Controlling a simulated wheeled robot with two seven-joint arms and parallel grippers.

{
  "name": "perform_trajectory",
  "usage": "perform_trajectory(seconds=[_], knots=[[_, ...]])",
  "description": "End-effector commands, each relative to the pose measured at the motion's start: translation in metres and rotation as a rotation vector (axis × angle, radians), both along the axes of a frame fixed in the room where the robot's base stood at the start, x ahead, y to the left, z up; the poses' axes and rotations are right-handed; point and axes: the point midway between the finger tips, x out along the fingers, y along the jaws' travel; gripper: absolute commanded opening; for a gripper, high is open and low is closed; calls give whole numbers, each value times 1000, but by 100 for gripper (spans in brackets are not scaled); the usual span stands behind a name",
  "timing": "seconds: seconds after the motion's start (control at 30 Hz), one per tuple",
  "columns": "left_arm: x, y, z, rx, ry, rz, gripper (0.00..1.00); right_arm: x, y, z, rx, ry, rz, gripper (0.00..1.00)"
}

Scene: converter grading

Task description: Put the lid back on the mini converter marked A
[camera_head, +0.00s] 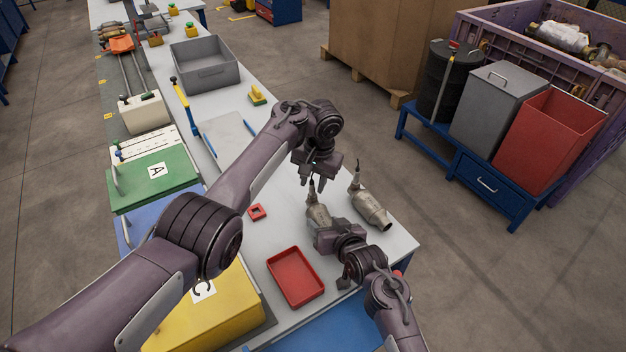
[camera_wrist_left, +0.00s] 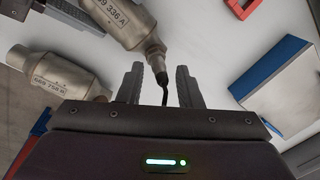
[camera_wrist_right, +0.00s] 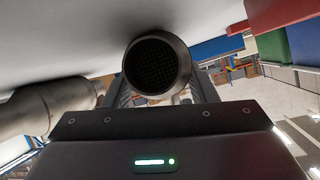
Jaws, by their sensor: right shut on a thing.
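The converter marked A (camera_wrist_left: 120,22) is a silver metal canister with a narrow neck and a dark probe with a thin wire (camera_wrist_left: 160,76). In the head view the converter (camera_head: 317,217) is gripped by my right gripper (camera_head: 338,236). The right wrist view shows its round honeycomb end (camera_wrist_right: 155,66) between the fingers. My left gripper (camera_head: 317,180) is open just above it; in the left wrist view the probe and wire lie between the spread fingers (camera_wrist_left: 158,88), with no clear grip. I cannot make out a separate lid for it.
A second converter, marked B (camera_wrist_left: 55,76), lies on the table to the right in the head view (camera_head: 371,209). A red tray (camera_head: 295,277) and small red square (camera_head: 257,212) lie nearby. A green box marked A (camera_head: 155,178) and yellow box marked C (camera_head: 210,312) stand left.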

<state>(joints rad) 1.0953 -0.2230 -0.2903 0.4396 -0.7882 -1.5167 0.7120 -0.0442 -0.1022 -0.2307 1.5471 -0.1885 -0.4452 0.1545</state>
Motion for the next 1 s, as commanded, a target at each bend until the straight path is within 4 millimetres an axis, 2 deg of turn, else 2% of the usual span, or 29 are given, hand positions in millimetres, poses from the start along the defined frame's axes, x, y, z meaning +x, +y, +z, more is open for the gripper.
perform_trajectory(seconds=[0.03,0.37,0.8,1.0], knots=[[0,0,0,0,0,0,39,-2,-2,-6,-6,13,-3,0],[0,-1,3,-2,0,0,39,-2,-2,-6,-6,13,-3,0],[-4,-8,67,-2,-3,0,39,-2,-2,-6,-5,12,-3,0],[-5,-8,75,0,-2,0,39,-2,-2,-6,-5,12,-3,0]])
